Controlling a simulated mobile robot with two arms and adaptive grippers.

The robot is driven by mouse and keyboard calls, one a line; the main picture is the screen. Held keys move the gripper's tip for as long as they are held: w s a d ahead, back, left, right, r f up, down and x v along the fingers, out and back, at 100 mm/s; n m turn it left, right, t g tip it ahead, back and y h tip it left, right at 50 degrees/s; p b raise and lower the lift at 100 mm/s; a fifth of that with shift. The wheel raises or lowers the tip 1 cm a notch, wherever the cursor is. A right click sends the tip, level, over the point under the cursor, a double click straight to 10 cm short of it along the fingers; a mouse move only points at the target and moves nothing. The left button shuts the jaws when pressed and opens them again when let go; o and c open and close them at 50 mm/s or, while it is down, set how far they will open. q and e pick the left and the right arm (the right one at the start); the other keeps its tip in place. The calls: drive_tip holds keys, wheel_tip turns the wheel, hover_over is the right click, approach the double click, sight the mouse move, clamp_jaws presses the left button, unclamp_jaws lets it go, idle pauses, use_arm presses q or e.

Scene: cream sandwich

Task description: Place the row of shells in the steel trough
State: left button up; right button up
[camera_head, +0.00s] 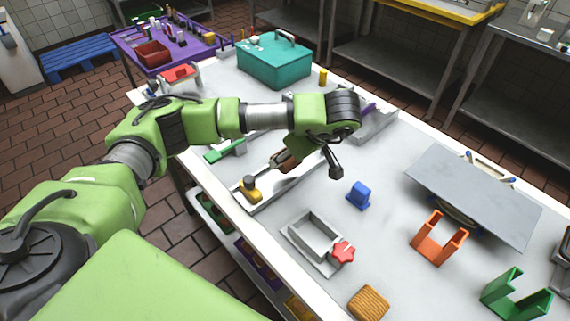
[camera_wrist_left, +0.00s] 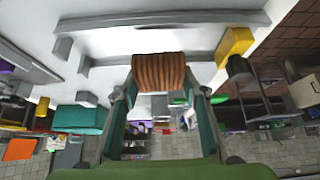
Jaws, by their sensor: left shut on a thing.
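The row of shells (camera_wrist_left: 158,72), brown and ridged, is held between the two fingers of my left gripper (camera_wrist_left: 160,92) in the wrist view. In the head view a brown part of the row (camera_head: 286,161) shows beneath my wrist; the rest and the fingers are mostly hidden. The steel trough (camera_head: 262,199) is a long pale channel with a yellow stop at its near end. Its rail also shows in the wrist view (camera_wrist_left: 165,20). The row is over or inside the channel; I cannot tell whether it touches the floor. My right gripper is not in view.
The yellow stop (camera_head: 250,193) has a dark knob. A blue block (camera_head: 359,195), a grey tray (camera_head: 318,232) with a red star knob, an orange bracket (camera_head: 440,245) and a grey plate (camera_head: 474,195) stand to the right. A teal box (camera_head: 273,66) stands behind. Bare tabletop lies around the blue block.

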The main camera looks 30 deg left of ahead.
sight(285, 164)
use_arm(q)
drive_tip(key=shift+w+a+f, duration=0.15)
drive_tip(key=shift+f, duration=0.1)
drive_tip(key=f, duration=0.1)
drive_tip(key=f+p, duration=0.1)
drive_tip(key=f, duration=0.1)
drive_tip(key=shift+w+a+f+p, duration=0.2)
drive_tip(key=shift+a+f+p, duration=0.05)
drive_tip(key=shift+p, duration=0.05)
drive_tip(key=shift+f, duration=0.1)
drive_tip(key=o, duration=0.8)
drive_tip(key=shift+f, duration=0.1)
drive_tip(key=shift+c, duration=0.2)
drive_tip(key=o, duration=0.4)
drive_tip(key=shift+o, duration=0.2)
